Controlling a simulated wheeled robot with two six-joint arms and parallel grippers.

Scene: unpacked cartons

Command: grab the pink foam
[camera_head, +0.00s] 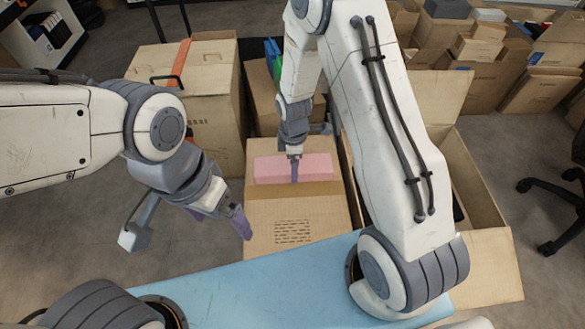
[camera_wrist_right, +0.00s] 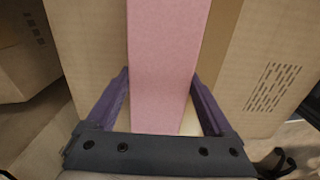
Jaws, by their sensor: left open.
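The pink foam (camera_head: 292,168) is a long block lying at the open top of a brown carton (camera_head: 298,222) in front of me. My right gripper (camera_head: 294,170) hangs over it in the head view. In the right wrist view the foam (camera_wrist_right: 165,65) runs between the purple fingers of my right gripper (camera_wrist_right: 160,75), one on each side. The fingers are spread, and a pale gap shows beside the right finger; contact at the tips is not clear. My left gripper (camera_head: 238,222) is open and empty, left of the carton's front.
A closed carton (camera_head: 195,85) with an orange strip stands at the back left. An open carton (camera_head: 462,190) stands to the right, partly behind my right arm. Cartons are stacked at the back right. A black chair (camera_head: 560,200) is at the right edge.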

